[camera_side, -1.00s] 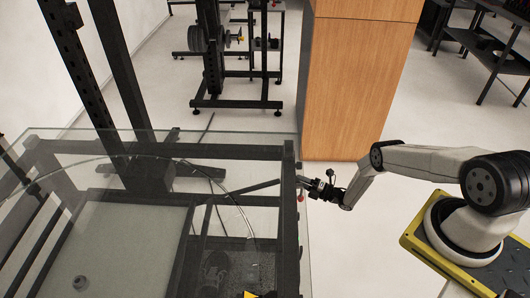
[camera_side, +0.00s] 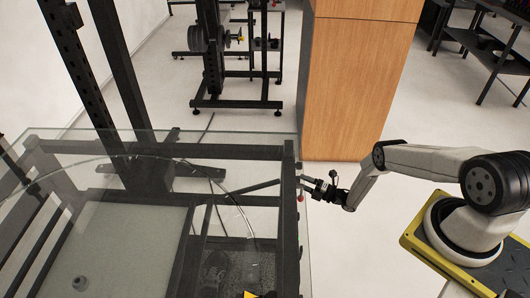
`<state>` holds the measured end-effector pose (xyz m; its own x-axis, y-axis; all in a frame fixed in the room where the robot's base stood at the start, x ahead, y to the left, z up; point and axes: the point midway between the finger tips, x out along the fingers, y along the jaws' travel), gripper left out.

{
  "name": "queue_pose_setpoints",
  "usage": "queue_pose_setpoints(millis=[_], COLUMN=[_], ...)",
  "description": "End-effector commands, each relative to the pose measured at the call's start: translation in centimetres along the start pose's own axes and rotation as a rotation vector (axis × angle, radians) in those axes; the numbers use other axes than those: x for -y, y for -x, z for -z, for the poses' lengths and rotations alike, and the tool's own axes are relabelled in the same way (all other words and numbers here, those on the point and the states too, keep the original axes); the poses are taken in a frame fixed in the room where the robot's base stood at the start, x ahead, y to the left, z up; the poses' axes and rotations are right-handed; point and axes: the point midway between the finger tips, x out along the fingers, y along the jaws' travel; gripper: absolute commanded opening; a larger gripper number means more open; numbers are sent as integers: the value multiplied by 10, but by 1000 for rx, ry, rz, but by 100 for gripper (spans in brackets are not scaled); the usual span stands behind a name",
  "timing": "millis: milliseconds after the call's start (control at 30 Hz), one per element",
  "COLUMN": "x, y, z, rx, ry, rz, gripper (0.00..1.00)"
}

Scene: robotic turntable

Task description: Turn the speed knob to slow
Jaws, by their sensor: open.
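My gripper (camera_side: 306,184) is open at the right side of the glass-topped turntable frame (camera_side: 290,235). Its fingers point left at the dark right-hand post of the frame. A small red part (camera_side: 299,198) shows on that side just below the fingers. The speed knob itself is too small or hidden to make out, and I cannot tell whether the fingers touch anything.
A glass top (camera_side: 225,150) covers the frame, with a pale panel (camera_side: 130,240) under it. A wooden cabinet (camera_side: 360,80) stands behind my gripper. Black racks (camera_side: 235,60) stand at the back.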

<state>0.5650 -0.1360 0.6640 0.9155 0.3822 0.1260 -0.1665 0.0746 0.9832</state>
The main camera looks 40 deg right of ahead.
Motion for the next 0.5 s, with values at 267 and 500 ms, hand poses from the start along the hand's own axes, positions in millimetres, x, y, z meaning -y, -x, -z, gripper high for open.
queue_pose_setpoints(millis=[267, 500], x=[0, 0], y=[34, 58], z=[-1, -1], rx=[3, 2], ry=[-1, 1], rz=[1, 0], gripper=[75, 75])
